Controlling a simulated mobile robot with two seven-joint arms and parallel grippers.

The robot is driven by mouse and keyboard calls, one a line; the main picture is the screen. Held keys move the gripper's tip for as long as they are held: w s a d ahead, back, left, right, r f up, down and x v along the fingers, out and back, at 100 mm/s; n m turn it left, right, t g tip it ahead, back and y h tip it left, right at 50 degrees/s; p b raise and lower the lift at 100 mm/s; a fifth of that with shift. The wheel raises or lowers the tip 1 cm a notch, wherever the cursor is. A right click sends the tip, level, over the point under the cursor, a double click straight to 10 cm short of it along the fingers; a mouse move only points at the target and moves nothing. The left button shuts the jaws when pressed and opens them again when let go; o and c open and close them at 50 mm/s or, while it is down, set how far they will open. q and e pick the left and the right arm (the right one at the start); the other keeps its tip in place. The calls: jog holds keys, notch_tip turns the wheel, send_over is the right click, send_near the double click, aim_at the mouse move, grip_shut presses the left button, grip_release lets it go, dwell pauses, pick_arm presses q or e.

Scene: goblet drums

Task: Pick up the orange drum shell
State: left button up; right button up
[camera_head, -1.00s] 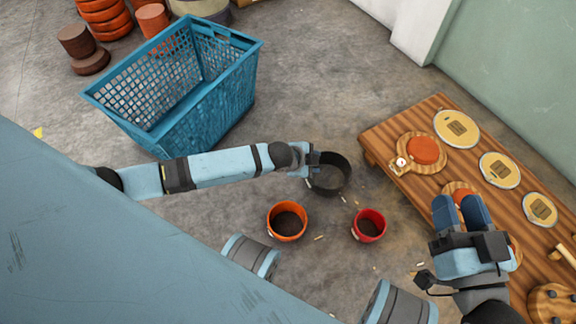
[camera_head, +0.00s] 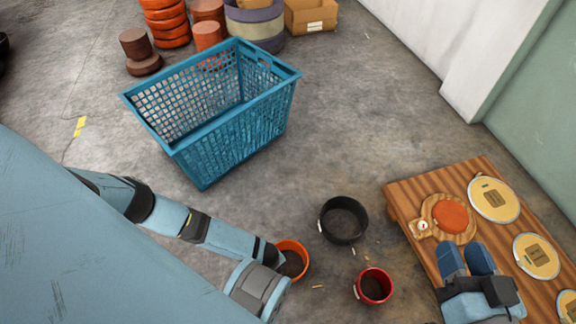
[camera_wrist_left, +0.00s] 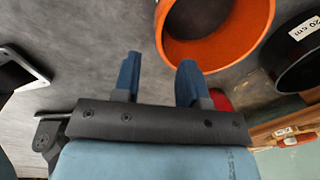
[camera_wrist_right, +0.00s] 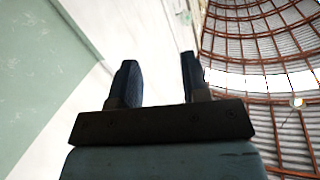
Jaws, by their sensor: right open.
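The orange drum shell (camera_head: 304,264) stands on the floor in the head view, open side up, its left part hidden by my own arm and body. In the left wrist view the orange shell (camera_wrist_left: 243,42) is large, just beyond and right of the fingertips. My left gripper (camera_wrist_left: 158,72) is open with nothing between its fingers, close to the shell. Its fingers are hidden in the head view. My right gripper (camera_head: 466,250) is open and empty over the wooden table; in the right wrist view it points at the wall and ceiling (camera_wrist_right: 158,75).
A black shell (camera_head: 343,219) and a red shell (camera_head: 374,286) stand on the floor right of the orange one. A blue basket (camera_head: 230,135) stands behind. The wooden table (camera_head: 410,192) with round drum heads (camera_head: 494,200) is at right. Floor between basket and table is clear.

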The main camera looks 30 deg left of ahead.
pick_arm(q)
jog(key=f+b, duration=0.1)
jog(key=f, duration=0.1)
jog(key=f+b, duration=0.2)
jog(key=w+f+b, duration=0.1)
jog(key=f, duration=0.2)
jog(key=shift+a+f, duration=0.1)
jog(key=shift+a, duration=0.2)
jog(key=shift+f+b, duration=0.45)
jog(key=shift+b, duration=0.05)
pick_arm(e)
jog(key=w+n, duration=0.1)
jog(key=d+n+t, duration=0.1)
jog(key=w+n+t, duration=0.1)
jog(key=shift+w+d+r+n+y, duration=0.35)
jog(key=shift+n+y, duration=0.05)
pick_arm(q)
jog(key=shift+r, duration=0.1)
grip_shut()
